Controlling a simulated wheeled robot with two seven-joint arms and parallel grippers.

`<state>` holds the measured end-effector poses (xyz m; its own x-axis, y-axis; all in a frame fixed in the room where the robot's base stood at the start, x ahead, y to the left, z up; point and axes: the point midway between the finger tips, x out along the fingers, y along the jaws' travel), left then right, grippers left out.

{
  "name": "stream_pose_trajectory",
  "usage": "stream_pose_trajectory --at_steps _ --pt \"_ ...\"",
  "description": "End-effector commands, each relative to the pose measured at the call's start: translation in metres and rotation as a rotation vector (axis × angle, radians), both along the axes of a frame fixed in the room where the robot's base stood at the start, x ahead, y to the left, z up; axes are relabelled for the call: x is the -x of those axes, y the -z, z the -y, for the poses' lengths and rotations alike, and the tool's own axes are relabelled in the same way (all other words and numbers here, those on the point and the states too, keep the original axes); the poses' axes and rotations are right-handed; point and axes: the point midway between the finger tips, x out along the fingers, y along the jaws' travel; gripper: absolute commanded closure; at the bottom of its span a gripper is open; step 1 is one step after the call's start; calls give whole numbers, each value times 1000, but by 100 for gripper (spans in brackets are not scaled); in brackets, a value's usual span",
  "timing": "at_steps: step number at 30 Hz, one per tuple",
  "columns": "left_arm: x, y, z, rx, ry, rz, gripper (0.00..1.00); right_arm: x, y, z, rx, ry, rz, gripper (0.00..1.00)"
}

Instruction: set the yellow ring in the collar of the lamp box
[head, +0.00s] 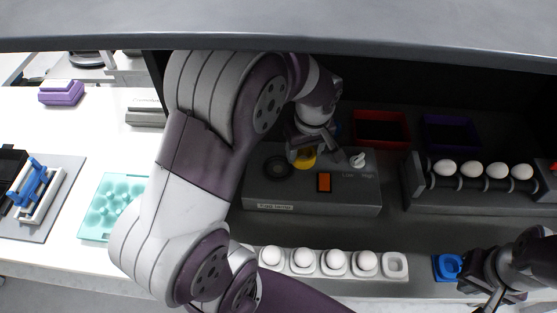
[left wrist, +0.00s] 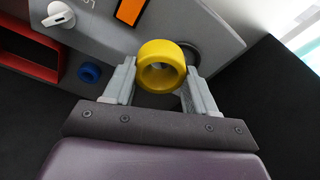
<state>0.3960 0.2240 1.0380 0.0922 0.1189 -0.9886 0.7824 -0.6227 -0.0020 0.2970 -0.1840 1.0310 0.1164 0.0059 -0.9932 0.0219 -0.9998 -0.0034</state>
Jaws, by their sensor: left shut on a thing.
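The grey lamp box (head: 346,197) stands in the middle of the shelf, with an orange switch (head: 323,182) and a white knob (head: 357,160). Its dark round collar (head: 278,167) is at the left of its top. My left gripper (head: 304,156) is shut on the yellow ring (head: 306,162), to the right of the collar in the head view. In the left wrist view the yellow ring (left wrist: 160,49) sits between the fingertips and partly hides the collar (left wrist: 192,55). I cannot tell its height above the box. My right gripper (head: 487,289) looks open and empty at the lower right.
A white egg row (head: 395,265) runs along the front, and a blue holder (head: 447,266) is near my right gripper. A roller rack (head: 440,199) with several eggs stands right. Red (head: 380,128) and purple (head: 450,132) bins are behind. A shelf edge (head: 300,38) hangs overhead.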

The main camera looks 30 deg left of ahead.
Motion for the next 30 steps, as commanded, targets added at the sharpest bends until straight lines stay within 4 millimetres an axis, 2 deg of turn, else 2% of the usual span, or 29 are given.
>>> stream_pose_trajectory --at_steps 1,3,6,9,16,28,29,30 --pt "2 6 -16 1 -9 -4 73 0 -7 0 0 0 0 100" --pt "4 17 -35 1 -8 -4 73 0 -10 0 0 0 0 100" --pt "5 30 -55 1 -4 -1 73 0 -13 0 0 0 0 100" --pt "6 37 -64 0 0 0 73 0 -14 0 0 0 0 100" --pt "7 75 -66 1 3 -2 73 0 -19 0 0 0 0 100" --pt "6 84 -65 1 3 1 73 0 -14 0 0 0 0 100" --pt "6 83 -65 1 3 1 37 0 -15 0 0 0 0 100" --pt "6 82 -65 1 3 1 24 0 -16 0 0 0 0 100"
